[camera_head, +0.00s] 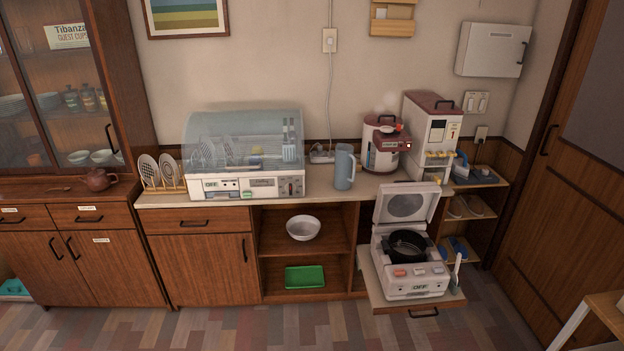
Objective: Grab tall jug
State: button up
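A tall blue-grey jug (343,168) stands upright on the counter (325,190) in the head view. Its handle shows on the right side. It stands between the dish dryer (246,165) on its left and a red and white hot-water pot (381,152) on its right, with a small gap on each side. The dish dryer has a clear closed cover with plates inside. My gripper is not in view.
An open rice cooker (408,270) sits on a pulled-out shelf (455,300), jutting out at the front right. A rice dispenser (430,140) stands at the counter's right. A plate rack (160,188) is at the left. The floor (250,325) in front is clear.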

aim_at(344, 160)
jog(key=u, duration=0.1)
jog(key=k, duration=0.65)
jog(key=u, duration=0.6)
jog(key=i, duration=0.8)
jog(key=u, duration=0.5)
jog(key=i, duration=1.5)
jog(key=u, duration=0.05)
